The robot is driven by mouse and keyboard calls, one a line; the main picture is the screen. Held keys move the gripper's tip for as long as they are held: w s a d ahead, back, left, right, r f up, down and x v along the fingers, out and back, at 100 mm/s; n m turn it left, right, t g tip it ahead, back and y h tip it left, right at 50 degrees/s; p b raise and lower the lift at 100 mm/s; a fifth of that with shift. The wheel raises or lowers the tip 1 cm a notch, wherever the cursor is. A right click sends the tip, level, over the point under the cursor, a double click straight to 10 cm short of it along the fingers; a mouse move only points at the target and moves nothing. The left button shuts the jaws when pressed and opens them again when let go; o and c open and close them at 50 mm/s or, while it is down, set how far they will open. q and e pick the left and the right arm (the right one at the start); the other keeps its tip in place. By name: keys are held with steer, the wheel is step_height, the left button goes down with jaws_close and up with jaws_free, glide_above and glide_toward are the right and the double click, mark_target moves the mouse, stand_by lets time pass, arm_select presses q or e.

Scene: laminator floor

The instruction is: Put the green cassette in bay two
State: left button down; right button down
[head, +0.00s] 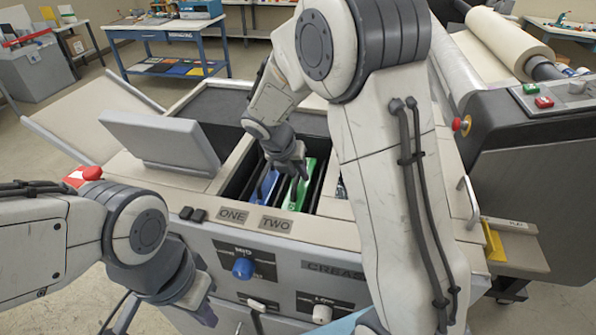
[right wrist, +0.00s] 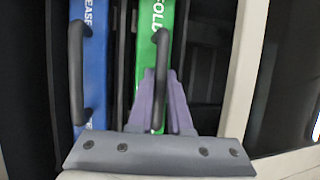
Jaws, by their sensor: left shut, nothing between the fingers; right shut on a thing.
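The green cassette (head: 303,190) stands on edge in the right-hand slot of the open well, behind the label TWO (head: 277,224). How deep it sits I cannot tell. My right gripper (head: 294,180) is shut on its dark handle; the right wrist view shows the purple fingers (right wrist: 163,100) at the handle on the green cassette (right wrist: 176,40). The blue cassette (head: 267,187) stands in the slot to its left, behind the label ONE (head: 232,215); it also shows in the right wrist view (right wrist: 95,60). My left gripper (head: 206,315) is shut and empty, low before the machine front.
A raised grey lid (head: 160,143) stands left of the well. A red button (head: 92,173) is on the left corner. The front panel has a blue knob (head: 243,268). A large roll (head: 510,40) and dark machine housing stand to the right. A blue table (head: 170,50) is behind.

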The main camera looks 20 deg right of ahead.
steer(key=shift+f+b, duration=0.3)
steer(key=shift+f, duration=0.55)
stand_by(0.6)
steer(key=c, duration=0.8)
jaws_free()
steer(key=shift+o, duration=0.2)
